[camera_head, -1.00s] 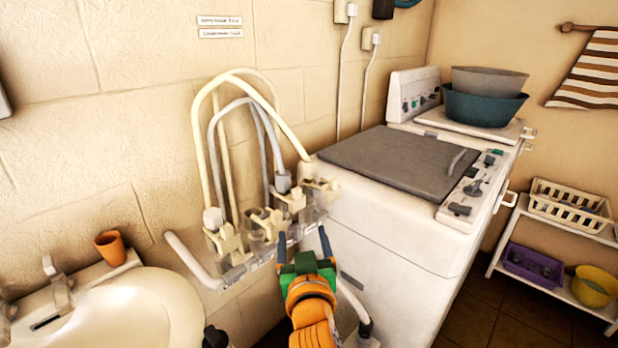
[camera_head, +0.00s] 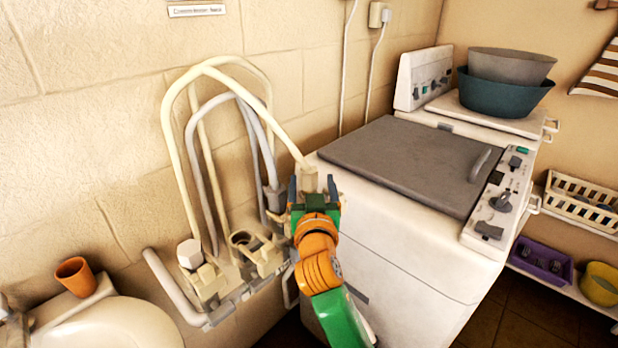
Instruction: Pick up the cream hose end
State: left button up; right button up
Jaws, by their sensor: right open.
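The cream hose (camera_head: 170,120) arches in front of the wall. Its right-hand end (camera_head: 309,180) is a cream cuff pointing down at the right of the bracket row, beside the washing machine. My right gripper (camera_head: 313,187) is open, with one dark fingertip on each side of this cuff in the picture; whether it touches the cuff I cannot tell. The gripper body hides the lower cuff and the holder under it. The hose's other side runs down to a pale fitting (camera_head: 190,254) at the left of the brackets. My left gripper is not in view.
A grey hose (camera_head: 189,145) loops inside the cream one, its grey end (camera_head: 274,200) close left of my right gripper. The cream brackets (camera_head: 262,256) are crowded below. The washing machine (camera_head: 400,260) stands close on the right; the basin (camera_head: 110,325) with an orange cup (camera_head: 75,277) is lower left.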

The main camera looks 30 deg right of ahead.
aim_at(309, 175)
jog(key=x, duration=0.2)
jog(key=p+x, duration=0.1)
jog(key=x, duration=0.2)
jog(key=shift+w+a, duration=0.1)
jog(key=shift+a, duration=0.15)
jog(key=shift+w+d, duration=0.15)
jog(key=shift+w, duration=0.15)
grip_shut()
